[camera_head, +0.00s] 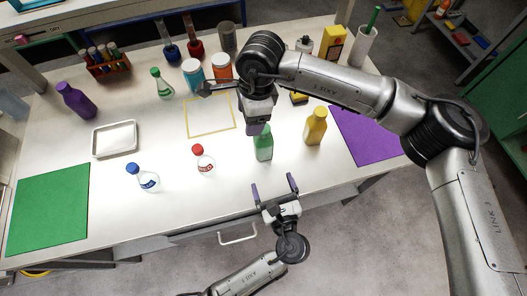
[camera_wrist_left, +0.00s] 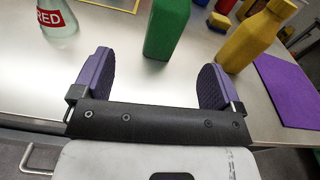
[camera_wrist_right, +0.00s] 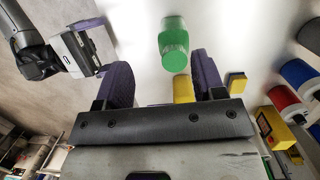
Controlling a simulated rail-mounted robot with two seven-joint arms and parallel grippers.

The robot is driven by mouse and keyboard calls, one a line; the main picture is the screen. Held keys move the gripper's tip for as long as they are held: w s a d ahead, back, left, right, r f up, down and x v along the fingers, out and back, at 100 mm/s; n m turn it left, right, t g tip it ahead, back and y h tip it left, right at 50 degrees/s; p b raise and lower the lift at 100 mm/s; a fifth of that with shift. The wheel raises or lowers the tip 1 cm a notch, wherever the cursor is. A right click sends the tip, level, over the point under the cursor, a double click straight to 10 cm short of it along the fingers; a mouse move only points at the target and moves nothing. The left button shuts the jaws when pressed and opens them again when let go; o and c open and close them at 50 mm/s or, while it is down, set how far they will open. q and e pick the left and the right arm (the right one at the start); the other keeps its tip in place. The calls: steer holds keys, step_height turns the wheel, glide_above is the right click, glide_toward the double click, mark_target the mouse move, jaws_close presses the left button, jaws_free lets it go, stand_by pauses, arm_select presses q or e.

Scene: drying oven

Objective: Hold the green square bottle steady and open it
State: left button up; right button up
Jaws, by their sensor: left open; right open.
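The green square bottle (camera_head: 263,148) stands upright near the table's front edge, its top partly hidden by my right gripper in the head view. It also shows in the left wrist view (camera_wrist_left: 166,30), and from above, cap toward the camera, in the right wrist view (camera_wrist_right: 174,42). My left gripper (camera_head: 273,188) is open and empty at the table's front edge, facing the bottle with a gap between. My right gripper (camera_wrist_right: 162,72) is open and points down above the bottle. The cap lies beyond its fingertips, nearer one finger; no contact is visible.
A yellow bottle (camera_head: 316,126) stands close right of the green one, before a purple mat (camera_head: 368,136). A red-capped bottle (camera_head: 204,159) and blue-capped bottle (camera_head: 147,178) stand to the left. A yellow square outline (camera_head: 211,134) lies behind. Several jars stand farther back.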

mark_target(266, 150)
arm_select(q)
steer(key=shift+w+d+f+m+t+b, duration=0.1)
steer(key=shift+d+f+m+t+b, duration=0.25)
steer(key=shift+d+m, duration=0.15)
arm_select(e)
steer(key=w+d, duration=0.1)
steer(key=w+d+h, duration=0.1)
steer(key=shift+d+t+h, duration=0.3)
steer(key=shift+t, duration=0.1)
arm_select(q)
steer(key=shift+w, duration=0.25)
arm_select(e)
steer(key=shift+d+r, duration=0.1)
steer(key=shift+d, duration=0.15)
arm_select(q)
steer(key=x, duration=1.3)
steer(key=shift+c, duration=0.4)
